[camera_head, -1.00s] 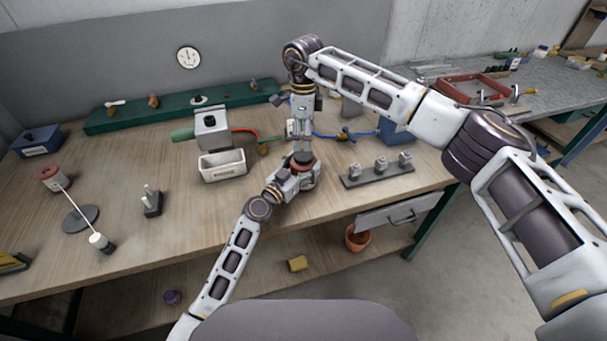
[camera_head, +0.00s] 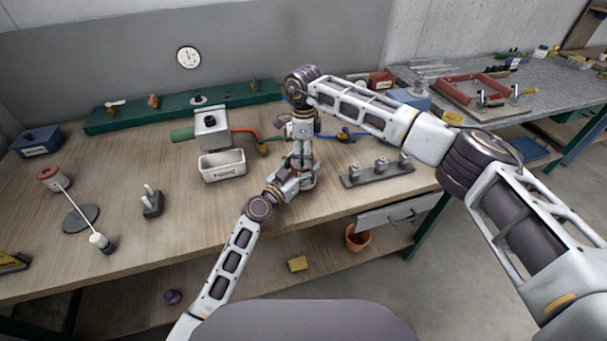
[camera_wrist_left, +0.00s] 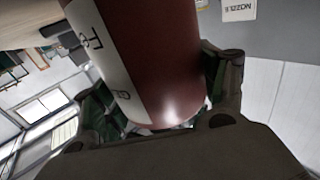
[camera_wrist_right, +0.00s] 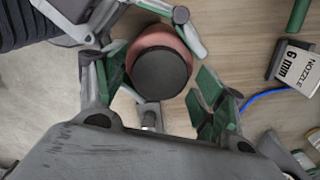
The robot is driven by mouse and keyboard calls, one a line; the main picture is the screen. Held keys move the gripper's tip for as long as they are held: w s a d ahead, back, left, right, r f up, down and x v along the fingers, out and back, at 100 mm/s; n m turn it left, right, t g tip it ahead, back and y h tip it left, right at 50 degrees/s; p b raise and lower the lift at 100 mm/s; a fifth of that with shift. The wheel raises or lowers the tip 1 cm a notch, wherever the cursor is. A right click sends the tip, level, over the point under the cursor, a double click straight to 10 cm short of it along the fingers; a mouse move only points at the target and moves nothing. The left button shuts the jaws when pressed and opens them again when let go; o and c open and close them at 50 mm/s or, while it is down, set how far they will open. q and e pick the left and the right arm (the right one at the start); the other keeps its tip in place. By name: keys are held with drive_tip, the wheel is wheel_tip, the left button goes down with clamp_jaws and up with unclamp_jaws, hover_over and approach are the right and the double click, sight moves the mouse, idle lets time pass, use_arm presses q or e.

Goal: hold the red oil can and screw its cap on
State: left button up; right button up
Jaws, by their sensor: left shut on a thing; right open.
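The red oil can (camera_head: 314,183) stands at the workbench's front middle, mostly hidden by my grippers in the head view. My left gripper (camera_wrist_left: 158,88) is shut on it; its red body and white label (camera_wrist_left: 103,50) fill the left wrist view. In the right wrist view the can (camera_wrist_right: 150,38) is seen from above with a round black cap (camera_wrist_right: 160,73) on top. My right gripper (camera_wrist_right: 160,80) is open above the can, one finger on each side of the cap. I cannot tell whether the fingers touch it or how far the cap is screwed.
A white bin (camera_head: 222,166) and a grey box (camera_head: 211,130) stand left of the grippers. A dark rack with several metal fittings (camera_head: 377,170) is close on the right. A blue hose (camera_head: 340,135) lies behind.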

drive_tip(key=c, duration=1)
drive_tip(key=shift+c, duration=0.2)
drive_tip(key=shift+m, duration=0.4)
drive_tip(key=m, duration=0.3)
drive_tip(key=shift+m, duration=0.3)
drive_tip(key=m, duration=0.3)
drive_tip(key=shift+m, duration=0.4)
drive_tip(key=o, duration=1.1)
drive_tip(key=shift+r, duration=2.25)
